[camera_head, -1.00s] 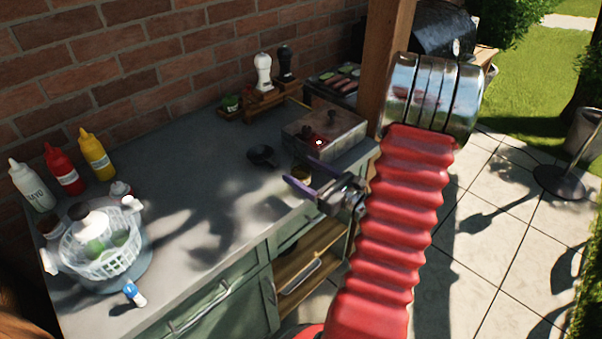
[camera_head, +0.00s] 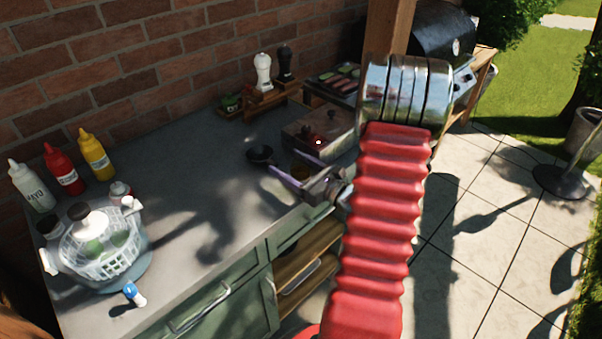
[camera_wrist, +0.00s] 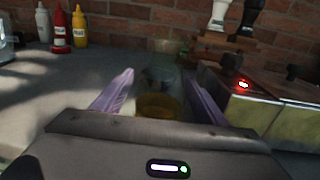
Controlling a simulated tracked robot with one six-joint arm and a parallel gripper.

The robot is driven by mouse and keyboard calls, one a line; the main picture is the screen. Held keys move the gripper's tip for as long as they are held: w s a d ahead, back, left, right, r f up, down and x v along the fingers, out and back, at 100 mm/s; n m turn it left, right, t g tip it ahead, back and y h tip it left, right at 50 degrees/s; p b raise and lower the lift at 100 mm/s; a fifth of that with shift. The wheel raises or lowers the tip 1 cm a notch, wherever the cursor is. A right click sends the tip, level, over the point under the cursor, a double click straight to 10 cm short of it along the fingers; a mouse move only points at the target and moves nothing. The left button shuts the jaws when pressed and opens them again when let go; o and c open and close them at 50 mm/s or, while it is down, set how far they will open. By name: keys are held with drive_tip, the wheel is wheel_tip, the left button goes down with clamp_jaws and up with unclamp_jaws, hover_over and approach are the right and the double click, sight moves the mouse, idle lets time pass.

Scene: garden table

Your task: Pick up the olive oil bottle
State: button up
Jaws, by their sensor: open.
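The olive oil bottle (camera_wrist: 158,106) is clear glass with yellow oil in its lower part. It stands upright on the counter, between the two purple fingers of my gripper (camera_wrist: 165,76) in the wrist view. Gaps show beside it, and the fingers are open. My wrist housing hides its base. In the head view, the bottle (camera_head: 300,171) shows only as a small amber patch by my gripper (camera_head: 292,163), and its outline is hard to make out.
A metal box (camera_head: 318,127) with a small red light stands close right of the bottle. Pepper and salt mills (camera_head: 263,72) stand behind. Mid-counter is clear.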

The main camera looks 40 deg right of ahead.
drive_tip(key=shift+c, duration=0.3)
drive_tip(key=c, duration=1.3)
